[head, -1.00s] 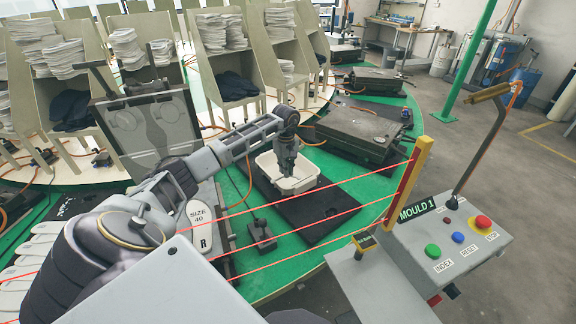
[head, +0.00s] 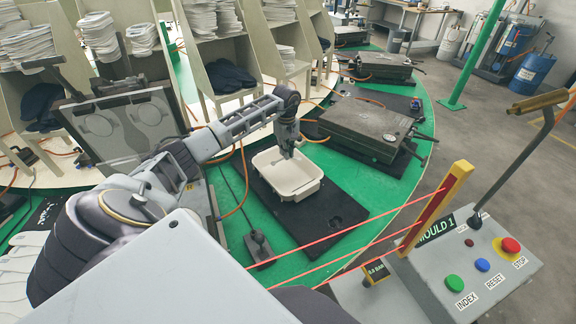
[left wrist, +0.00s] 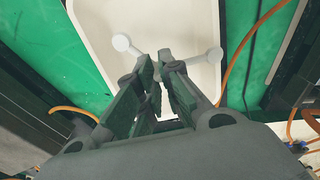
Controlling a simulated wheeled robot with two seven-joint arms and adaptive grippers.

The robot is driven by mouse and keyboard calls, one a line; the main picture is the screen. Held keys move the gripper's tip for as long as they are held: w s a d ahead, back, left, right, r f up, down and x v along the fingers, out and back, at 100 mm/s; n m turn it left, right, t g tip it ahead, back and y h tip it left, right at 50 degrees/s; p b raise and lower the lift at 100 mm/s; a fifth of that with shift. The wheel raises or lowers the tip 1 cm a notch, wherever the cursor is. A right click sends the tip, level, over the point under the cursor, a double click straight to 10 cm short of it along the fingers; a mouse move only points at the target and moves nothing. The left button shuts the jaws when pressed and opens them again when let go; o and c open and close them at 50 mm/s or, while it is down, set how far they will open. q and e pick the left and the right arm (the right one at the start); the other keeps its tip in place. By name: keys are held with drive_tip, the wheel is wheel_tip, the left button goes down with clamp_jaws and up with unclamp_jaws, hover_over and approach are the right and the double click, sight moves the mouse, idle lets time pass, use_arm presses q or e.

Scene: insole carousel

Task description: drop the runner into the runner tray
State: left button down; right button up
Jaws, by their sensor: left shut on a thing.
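The runner (left wrist: 123,43) is a pale, thin branched piece with round ends. In the left wrist view its arms stick out on both sides of the fingertips. My left gripper (head: 287,153) is shut on it, with the fingers pointing down; the gripper also shows in the left wrist view (left wrist: 164,75). The runner tray (head: 297,191) is a white, shallow, open box. The gripper and runner are over the tray; the exact height is hard to tell. The tray also fills the middle background of the left wrist view (left wrist: 185,22). My right gripper is out of view.
The tray stands on a dark plate (head: 332,212) on the green carousel top (head: 215,178). A closed dark mould (head: 365,128) lies to the right of the tray. An open mould (head: 125,122) stands at left. A control box (head: 480,285) and red light beams are at the front right.

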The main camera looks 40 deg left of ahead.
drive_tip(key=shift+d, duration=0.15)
use_arm(q)
drive_tip(key=shift+d, duration=0.1)
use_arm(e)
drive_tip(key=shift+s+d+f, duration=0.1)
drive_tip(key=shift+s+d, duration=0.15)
use_arm(q)
drive_tip(key=shift+f+b, duration=0.6)
drive_tip(key=shift+f, duration=0.4)
drive_tip(key=shift+f+b, duration=0.45)
drive_tip(key=shift+f, duration=0.3)
drive_tip(key=shift+f+b, duration=0.5)
drive_tip(key=shift+f, duration=0.75)
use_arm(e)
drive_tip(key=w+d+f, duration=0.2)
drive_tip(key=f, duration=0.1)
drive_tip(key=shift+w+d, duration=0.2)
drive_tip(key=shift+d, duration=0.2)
